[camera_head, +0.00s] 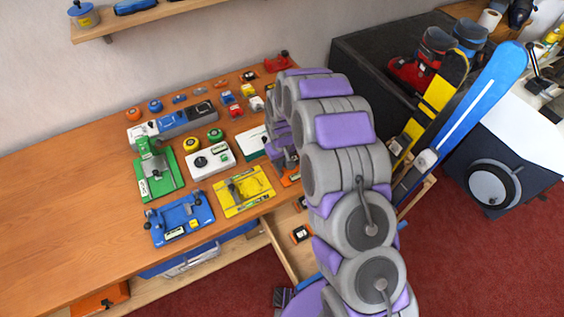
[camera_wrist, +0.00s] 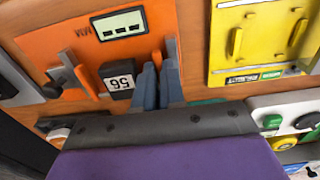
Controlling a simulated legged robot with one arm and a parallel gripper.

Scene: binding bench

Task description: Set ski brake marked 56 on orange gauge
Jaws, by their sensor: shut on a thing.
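The orange gauge (camera_wrist: 162,18) fills the upper left of the wrist view, with a pale display panel and dark clamp parts. In the head view only an edge of the orange gauge (camera_head: 290,180) shows beside my arm. The ski brake marked 56 (camera_wrist: 118,82) shows its dark block and white label, upside down, at the gauge's lower edge in the wrist view. My gripper (camera_wrist: 158,68) has its grey-blue fingers close together right beside this block, shut on the brake. The held part between the fingers is mostly hidden. In the head view my arm hides the gripper.
A yellow gauge (camera_head: 243,192) lies beside the orange one, with a blue gauge (camera_head: 180,218) and a green press (camera_head: 155,172) farther left. A white device (camera_head: 211,161) stands behind. An open drawer (camera_head: 278,250) holds an orange-black item. The bench's left side is clear.

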